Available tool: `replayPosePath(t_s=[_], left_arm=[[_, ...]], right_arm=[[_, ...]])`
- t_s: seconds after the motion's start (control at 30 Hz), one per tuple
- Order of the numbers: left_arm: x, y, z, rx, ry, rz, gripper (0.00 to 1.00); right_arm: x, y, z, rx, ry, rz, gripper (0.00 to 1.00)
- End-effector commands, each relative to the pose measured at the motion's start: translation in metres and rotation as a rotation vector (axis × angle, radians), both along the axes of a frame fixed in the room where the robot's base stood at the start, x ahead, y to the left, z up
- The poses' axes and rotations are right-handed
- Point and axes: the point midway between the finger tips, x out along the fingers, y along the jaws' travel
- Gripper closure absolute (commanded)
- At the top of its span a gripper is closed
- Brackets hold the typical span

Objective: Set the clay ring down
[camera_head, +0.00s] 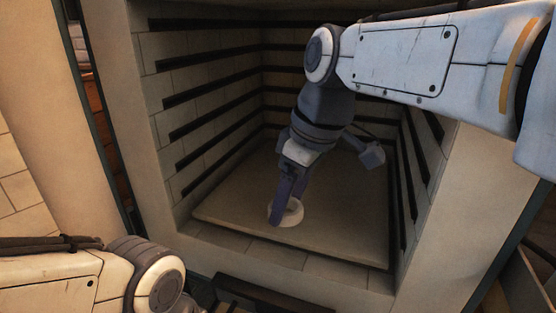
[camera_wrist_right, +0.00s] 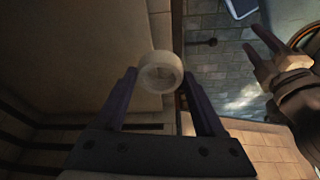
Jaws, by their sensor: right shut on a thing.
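The clay ring (camera_head: 294,214) is a pale, short, round band, low over the kiln shelf (camera_head: 345,225) near its front edge. I cannot tell whether it touches the shelf. My right gripper (camera_head: 281,209) reaches down into the kiln and is shut on the ring. In the right wrist view the ring (camera_wrist_right: 161,72) sits between the two dark fingertips of this gripper (camera_wrist_right: 159,77), its hole visible. My left gripper (camera_wrist_right: 274,37) shows at the right of the wrist view, outside the kiln, with its fingers apart and nothing between them.
The kiln's left wall (camera_head: 200,90) and back wall carry dark horizontal slots; the right wall stands close to my right arm. The shelf is otherwise bare, with free room behind and right of the ring. A pale front sill (camera_head: 250,246) edges the opening.

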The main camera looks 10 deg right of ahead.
Motion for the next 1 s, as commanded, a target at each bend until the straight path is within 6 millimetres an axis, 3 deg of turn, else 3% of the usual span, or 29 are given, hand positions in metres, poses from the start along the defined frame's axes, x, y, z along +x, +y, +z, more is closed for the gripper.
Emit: replayPosePath(t_s=[0.4, 0.57, 0.63, 0.87, 1.0], left_arm=[[0.0, 0.0, -0.013, 0.001, 0.001, 0.0, 0.5], [0.0, 0.0, -0.013, 0.0, 0.0, 0.0, 0.5], [0.0, 0.0, -0.022, 0.0, 0.0, 0.0, 0.5], [0.0, 0.0, -0.029, 0.0, 0.0, 0.0, 0.5], [0.0, 0.0, -0.043, 0.0, 0.0, 0.0, 0.5]], right_arm=[[0.09, -0.06, -0.002, 0.0, 0.001, -0.003, 0.83], [0.116, -0.078, -0.002, -0.001, 0.001, -0.001, 0.83], [0.116, -0.077, -0.014, 0.0, 0.002, 0.003, 0.83], [0.116, -0.077, -0.028, -0.001, -0.001, 0.003, 0.83], [0.115, -0.077, -0.05, 0.0, 0.002, 0.002, 0.83]])
